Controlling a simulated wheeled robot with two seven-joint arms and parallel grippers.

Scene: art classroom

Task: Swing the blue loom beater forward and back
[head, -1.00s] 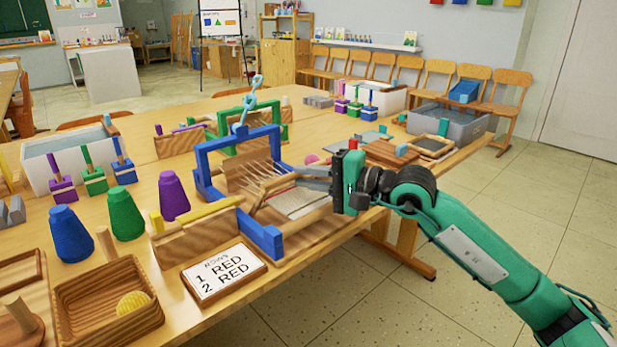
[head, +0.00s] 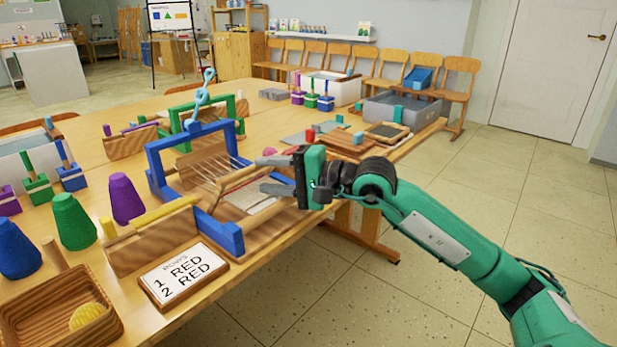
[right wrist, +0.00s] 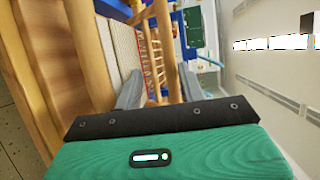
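The blue loom (head: 232,238) stands on the table's front edge. It has an upright blue frame (head: 155,170), pale warp threads and a slanted wooden beater bar (head: 238,181). My right gripper (head: 270,175) is at the right end of this bar, with its fingers apart. In the right wrist view, the two grey fingers (right wrist: 158,92) are spread, with the wooden bar (right wrist: 166,55) showing between them. I cannot tell whether either finger touches it. My left gripper is not in view.
Yarn cones, including a purple one (head: 126,199), stand to the left. A green loom (head: 240,107) is behind. A grey bin (head: 400,110) is at the far right. The floor to the right is clear.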

